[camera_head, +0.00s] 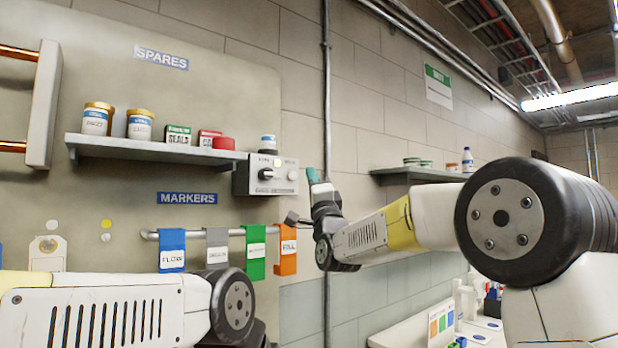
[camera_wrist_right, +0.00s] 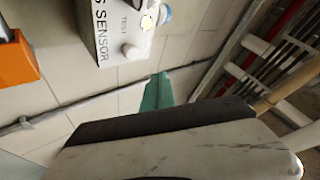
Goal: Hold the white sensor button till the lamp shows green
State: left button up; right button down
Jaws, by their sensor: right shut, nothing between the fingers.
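The grey sensor box (camera_head: 245,180) is on the wall at the right end of the upper shelf. It has a dark knob (camera_head: 266,174), a small yellowish lamp (camera_head: 278,162) and a white button (camera_head: 292,175). In the right wrist view, the box (camera_wrist_right: 101,20) shows sideways lettering and the white button (camera_wrist_right: 131,52) near "TEST". My right gripper (camera_head: 312,176) points up, just right of the box in the head view. Its teal fingertips (camera_wrist_right: 158,90) are shut, empty and apart from the button. My left forearm shows at lower left; its gripper is out of view.
A blue-lidded jar (camera_head: 268,142) stands at the box's top. A shelf (camera_head: 150,148) with several jars and boxes is to the left. A rail below holds coloured tags, including an orange one (camera_head: 287,252). A vertical pipe (camera_head: 327,100) runs behind my right gripper.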

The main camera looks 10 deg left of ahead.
jog(key=shift+w+a, duration=0.65)
jog(key=shift+a, duration=0.2)
jog(key=shift+w+a, duration=0.65)
jog(key=shift+a, duration=0.15)
jog(key=shift+w+a, duration=0.1)
jog(key=shift+a, duration=0.05)
dwell(0.8)
jog(key=shift+w+a, duration=0.15)
jog(key=shift+a, duration=0.05)
jog(key=shift+w+a, duration=0.3)
jog(key=shift+a, duration=0.1)
dwell(2.1)
jog(key=shift+d, duration=0.1)
jog(key=shift+s+d, duration=0.55)
jog(key=shift+d, duration=0.1)
jog(key=s+d, duration=0.1)
jog(key=d, duration=0.1)
jog(key=s+d, duration=0.2)
dwell(0.4)
